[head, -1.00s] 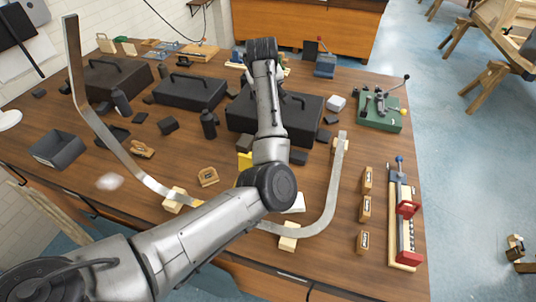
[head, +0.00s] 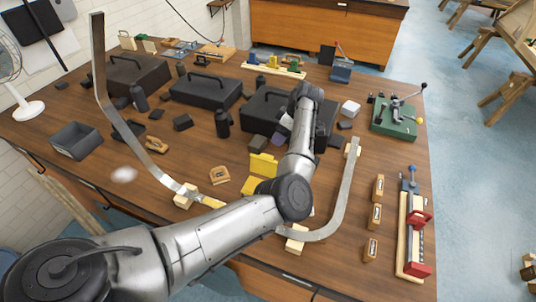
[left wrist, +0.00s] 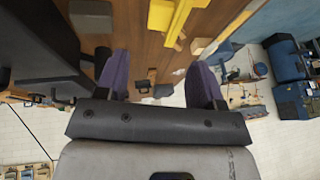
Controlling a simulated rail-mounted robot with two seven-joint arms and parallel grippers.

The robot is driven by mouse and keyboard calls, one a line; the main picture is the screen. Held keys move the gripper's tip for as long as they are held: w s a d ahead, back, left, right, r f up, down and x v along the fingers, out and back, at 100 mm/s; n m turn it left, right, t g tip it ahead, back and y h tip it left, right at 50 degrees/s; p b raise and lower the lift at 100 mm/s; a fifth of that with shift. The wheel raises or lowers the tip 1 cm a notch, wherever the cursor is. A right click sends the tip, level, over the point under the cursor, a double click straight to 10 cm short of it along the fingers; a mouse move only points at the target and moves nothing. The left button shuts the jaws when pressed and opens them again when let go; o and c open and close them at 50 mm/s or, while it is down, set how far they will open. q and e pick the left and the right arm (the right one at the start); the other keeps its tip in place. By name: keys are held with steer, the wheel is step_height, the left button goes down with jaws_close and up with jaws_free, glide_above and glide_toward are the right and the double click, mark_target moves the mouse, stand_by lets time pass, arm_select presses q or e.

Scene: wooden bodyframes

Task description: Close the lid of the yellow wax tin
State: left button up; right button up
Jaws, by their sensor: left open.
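The yellow wax tin (head: 251,187) sits on the bench in the middle of the head view. Its lid (head: 263,165) stands raised at the far side, and my left forearm hides part of the tin. In the left wrist view, yellow parts of the tin (left wrist: 162,16) show at the top edge, beyond the fingers. My left gripper (head: 284,127) is past the tin, near a black case, mostly hidden by its own wrist. In the left wrist view, the gripper (left wrist: 163,76) has its two purple fingers wide apart with nothing between them. My right gripper is not seen.
Black toolboxes (head: 204,90) stand behind the tin. A curved metal strip (head: 340,205) on wooden blocks arches around the near side. A wooden block (head: 220,175) lies left of the tin. A red-handled clamp jig (head: 414,225) stands at right.

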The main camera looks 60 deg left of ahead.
mark_target(266, 156)
arm_select(q)
steer(key=x, duration=1)
steer(key=shift+s+a+f, duration=0.1)
steer(key=shift+s+f, duration=0.05)
steer(key=shift+f, duration=0.2)
steer(key=shift+c, duration=0.3)
steer(key=shift+p, duration=0.3)
jaws_close()
